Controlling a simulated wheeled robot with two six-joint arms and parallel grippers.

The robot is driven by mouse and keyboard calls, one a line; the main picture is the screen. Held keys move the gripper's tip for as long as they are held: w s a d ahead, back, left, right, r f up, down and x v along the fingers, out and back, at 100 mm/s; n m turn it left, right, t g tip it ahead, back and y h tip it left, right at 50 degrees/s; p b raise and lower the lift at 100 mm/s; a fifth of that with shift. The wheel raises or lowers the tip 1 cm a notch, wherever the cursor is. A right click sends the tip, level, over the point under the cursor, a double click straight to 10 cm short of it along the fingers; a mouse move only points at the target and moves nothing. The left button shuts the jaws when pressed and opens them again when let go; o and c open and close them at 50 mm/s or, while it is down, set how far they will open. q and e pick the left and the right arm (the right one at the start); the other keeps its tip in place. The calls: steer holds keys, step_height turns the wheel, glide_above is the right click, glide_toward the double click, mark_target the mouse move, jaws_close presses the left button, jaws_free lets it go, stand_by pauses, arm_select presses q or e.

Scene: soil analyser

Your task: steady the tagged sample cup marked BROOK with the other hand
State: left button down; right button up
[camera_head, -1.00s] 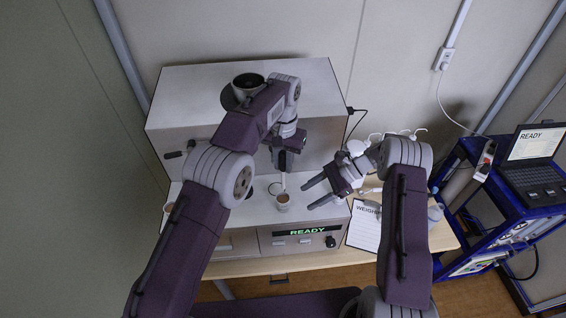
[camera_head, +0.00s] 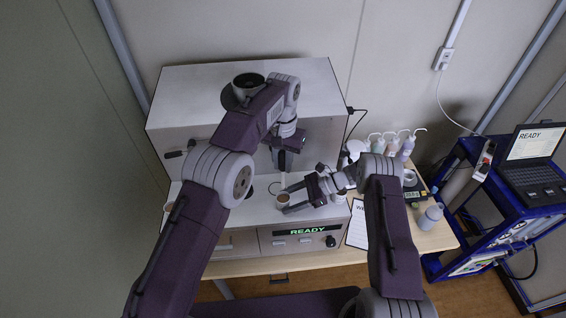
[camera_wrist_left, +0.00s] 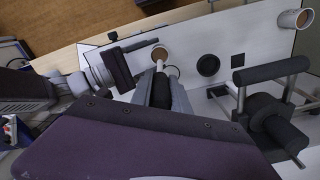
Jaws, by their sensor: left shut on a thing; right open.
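A small cup (camera_head: 283,200) with brown contents stands upright on the analyser's front deck; I cannot read its tag. It also shows in the left wrist view (camera_wrist_left: 159,53). My left gripper (camera_head: 283,168) is above and behind the cup, shut on a thin pale stick-like tool (camera_head: 283,182) that points down to the cup. Its fingers hide the upper part of the tool. My right gripper (camera_head: 285,200) has come in from the right, open, with its fingers on either side of the cup. I cannot tell whether they touch it.
A second cup (camera_wrist_left: 292,19) stands at the deck's far end. The analyser (camera_head: 215,243) shows READY. A sheet (camera_head: 357,232) lies to the right, with several bottles (camera_head: 392,146) behind. A blue cart (camera_head: 460,245) holds a laptop (camera_head: 535,160).

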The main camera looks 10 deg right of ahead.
steer(key=shift+a+f, duration=0.25)
steer(key=shift+a, duration=0.25)
jaws_close()
stand_by(0.6)
stand_by(0.7)
arm_select(q)
steer(key=shift+d, duration=0.1)
